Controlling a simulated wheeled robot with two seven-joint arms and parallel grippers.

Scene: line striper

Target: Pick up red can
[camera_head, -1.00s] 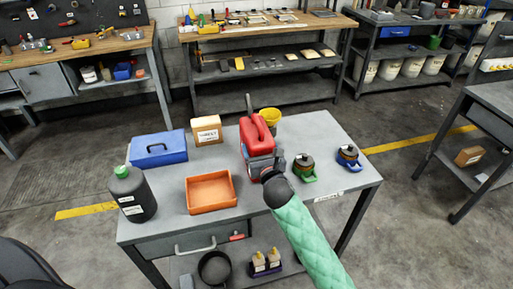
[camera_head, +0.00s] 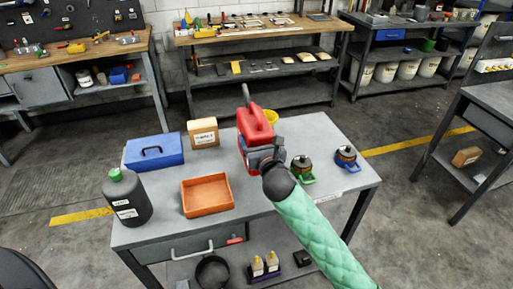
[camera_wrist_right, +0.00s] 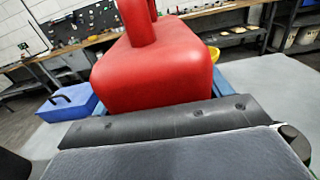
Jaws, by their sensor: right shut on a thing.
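The red can (camera_head: 256,124) is a jerrycan with a dark upright spout, at the back middle of the grey workbench. My right gripper (camera_head: 262,153) comes in from the lower right and is shut on the can's lower part. In the right wrist view the red can (camera_wrist_right: 160,65) fills the upper middle, upright, just behind a dark finger pad (camera_wrist_right: 160,122). The can appears slightly raised, but its underside is hidden. My left gripper is not in view.
Around the can stand a cardboard box (camera_head: 203,132), a yellow container (camera_head: 271,117) and a green-based pot (camera_head: 302,168). A blue toolbox (camera_head: 153,151), orange tray (camera_head: 207,195) and black bottle (camera_head: 127,198) are further left. The bench's right front is mostly clear.

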